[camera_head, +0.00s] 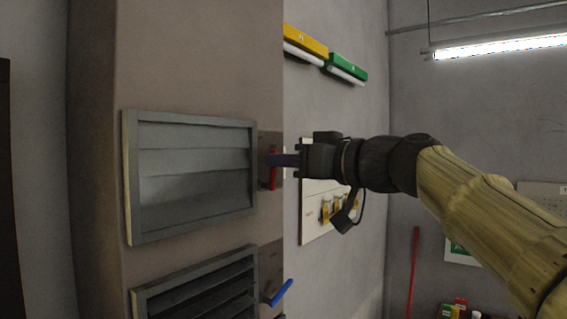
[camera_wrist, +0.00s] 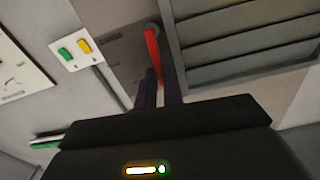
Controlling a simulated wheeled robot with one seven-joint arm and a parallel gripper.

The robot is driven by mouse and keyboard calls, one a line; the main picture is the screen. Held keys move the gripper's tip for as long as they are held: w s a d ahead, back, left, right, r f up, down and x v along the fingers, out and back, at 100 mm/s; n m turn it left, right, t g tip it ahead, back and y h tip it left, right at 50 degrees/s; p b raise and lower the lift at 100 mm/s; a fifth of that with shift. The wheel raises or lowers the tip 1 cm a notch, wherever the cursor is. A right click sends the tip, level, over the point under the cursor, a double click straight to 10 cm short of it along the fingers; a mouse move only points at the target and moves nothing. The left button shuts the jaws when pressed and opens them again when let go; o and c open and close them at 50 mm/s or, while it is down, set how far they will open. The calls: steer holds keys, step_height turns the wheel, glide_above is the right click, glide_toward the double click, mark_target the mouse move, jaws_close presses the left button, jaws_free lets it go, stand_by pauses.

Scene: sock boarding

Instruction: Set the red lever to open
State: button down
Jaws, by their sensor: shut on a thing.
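The red lever (camera_head: 273,181) is on a dark plate (camera_head: 264,143) at the right side of the upper louvred vent (camera_head: 190,175). It looks about vertical in the head view, and the vent's slats look nearly flat. My gripper (camera_head: 275,160) reaches in from the right with its fingers at the lever. In the wrist view the red lever (camera_wrist: 152,48) runs down between the two dark fingers (camera_wrist: 158,82), and the gripper is shut on it. The part of the lever between the fingers is partly hidden.
A second vent (camera_head: 205,293) with tilted, parted slats is below, with a blue lever (camera_head: 280,292) slanting beside it. A panel with yellow tags (camera_head: 338,207) hangs behind my gripper. Yellow (camera_head: 305,40) and green (camera_head: 346,67) fixtures are above. A green and yellow button plate (camera_wrist: 75,49) shows in the wrist view.

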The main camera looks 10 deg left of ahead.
steer(key=m, duration=0.1)
steer(key=w+m+b, duration=0.1)
steer(key=m, duration=0.1)
steer(key=shift+w+d+f+m, duration=0.15)
steer(key=shift+d+f+m, duration=0.05)
steer(key=shift+d+m, duration=0.1)
steer(key=shift+w+d+f+m+b, duration=0.15)
steer(key=shift+w+f+m+b, duration=0.3)
steer(key=shift+m, duration=1.15)
steer(key=shift+w+d+f+m+b, duration=0.15)
steer(key=shift+w+f+m+b, duration=0.2)
steer(key=shift+m, duration=1.25)
steer(key=shift+w+d+f+m+b, duration=0.15)
steer(key=shift+w+f+m+b, duration=0.3)
steer(key=shift+m, duration=1.15)
steer(key=shift+s, duration=0.1)
steer(key=c, duration=1.5)
jaws_free()
